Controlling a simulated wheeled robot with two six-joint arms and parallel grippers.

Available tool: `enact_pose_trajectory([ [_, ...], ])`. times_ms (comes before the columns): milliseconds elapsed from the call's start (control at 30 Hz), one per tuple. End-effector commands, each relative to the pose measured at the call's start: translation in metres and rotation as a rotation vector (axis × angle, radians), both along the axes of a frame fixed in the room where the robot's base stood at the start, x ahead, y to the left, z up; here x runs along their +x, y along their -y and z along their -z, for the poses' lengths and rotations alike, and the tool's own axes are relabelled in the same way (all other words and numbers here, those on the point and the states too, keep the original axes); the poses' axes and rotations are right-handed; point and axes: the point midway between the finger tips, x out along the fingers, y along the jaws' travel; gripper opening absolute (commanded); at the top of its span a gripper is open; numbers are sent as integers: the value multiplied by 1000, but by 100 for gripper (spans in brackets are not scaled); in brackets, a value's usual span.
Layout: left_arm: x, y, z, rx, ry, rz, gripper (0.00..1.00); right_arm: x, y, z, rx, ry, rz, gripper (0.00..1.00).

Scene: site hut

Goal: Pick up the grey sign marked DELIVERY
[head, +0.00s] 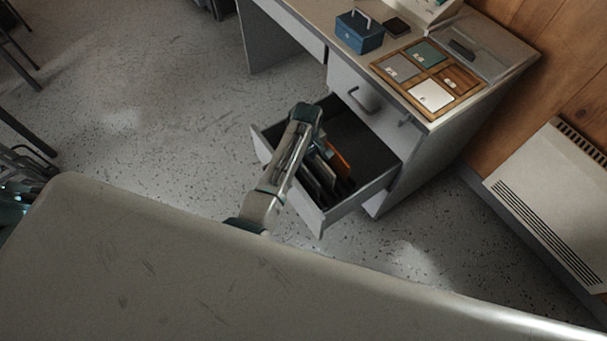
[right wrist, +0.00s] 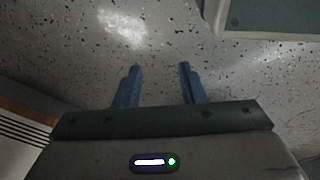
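A grey sign (head: 396,68) lies in the upper left compartment of a wooden tray (head: 411,89) on the desk; its lettering is too small to read. A teal sign (head: 428,53) and a white sign (head: 432,95) lie in other compartments.
The open drawer (head: 376,187) holds several upright flat things, one orange (head: 339,158). A blue box (head: 359,33) and a dark flat object (head: 397,27) are behind the tray. A white heater (head: 545,190) is at the right wall. Chair legs stand at the left; floor between is clear.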

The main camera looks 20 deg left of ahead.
Motion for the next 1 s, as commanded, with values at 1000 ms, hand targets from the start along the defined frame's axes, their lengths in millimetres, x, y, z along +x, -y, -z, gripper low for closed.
enact_pose_trajectory([
  [1000,-5,-7,53,1,1,0,0,6,-1,-11,0,2,-1,36],
])
